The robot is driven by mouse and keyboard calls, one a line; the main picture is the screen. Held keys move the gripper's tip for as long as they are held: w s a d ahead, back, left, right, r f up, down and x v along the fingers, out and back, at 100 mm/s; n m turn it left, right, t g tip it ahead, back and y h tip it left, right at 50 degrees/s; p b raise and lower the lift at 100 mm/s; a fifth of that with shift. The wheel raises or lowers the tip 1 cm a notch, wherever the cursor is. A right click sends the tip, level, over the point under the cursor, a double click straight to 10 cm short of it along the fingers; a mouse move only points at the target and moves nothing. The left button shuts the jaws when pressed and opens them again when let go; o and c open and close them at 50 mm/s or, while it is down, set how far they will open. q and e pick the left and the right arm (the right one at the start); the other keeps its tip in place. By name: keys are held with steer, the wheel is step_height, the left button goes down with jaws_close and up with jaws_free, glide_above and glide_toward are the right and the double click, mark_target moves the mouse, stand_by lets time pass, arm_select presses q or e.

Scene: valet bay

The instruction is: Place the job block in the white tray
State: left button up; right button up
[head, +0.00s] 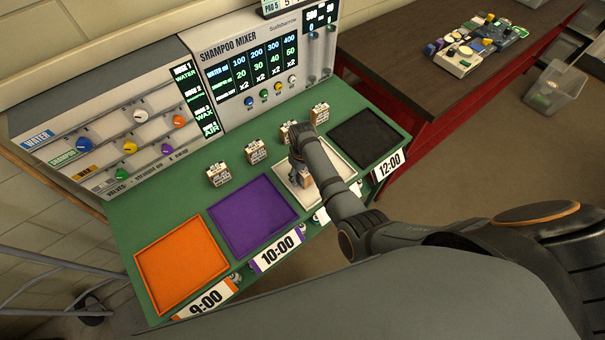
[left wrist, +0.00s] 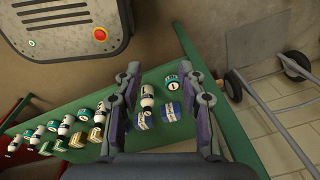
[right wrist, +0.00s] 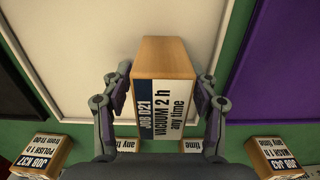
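The job block (right wrist: 167,110), a wooden block with a white and dark label reading JOB D21, VACUUM 2 h, any time, sits between the fingers of my right gripper (right wrist: 162,92). The fingers appear shut on its sides. In the head view the block (head: 307,181) is over the white tray (head: 337,158), within its outline; I cannot tell whether it touches the tray floor. My right gripper (head: 299,168) partly hides the tray and block. My left gripper (left wrist: 160,75) is open and empty, above a green surface with bottles and cans.
Other job blocks (head: 218,174) stand in a row behind the trays. The purple tray (head: 253,215) and orange tray (head: 181,264) lie left of the white one, the black tray (head: 366,138) right. The shampoo mixer panel (head: 262,68) rises behind. A trolley (left wrist: 285,85) stands beside my left gripper.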

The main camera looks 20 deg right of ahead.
steer(key=shift+r, duration=0.1)
step_height(320, 180, up, 8)
steer(key=p, duration=0.8)
arm_select(q)
step_height(320, 180, up, 8)
steer(key=w, duration=0.1)
arm_select(e)
steer(key=shift+r, duration=2.1)
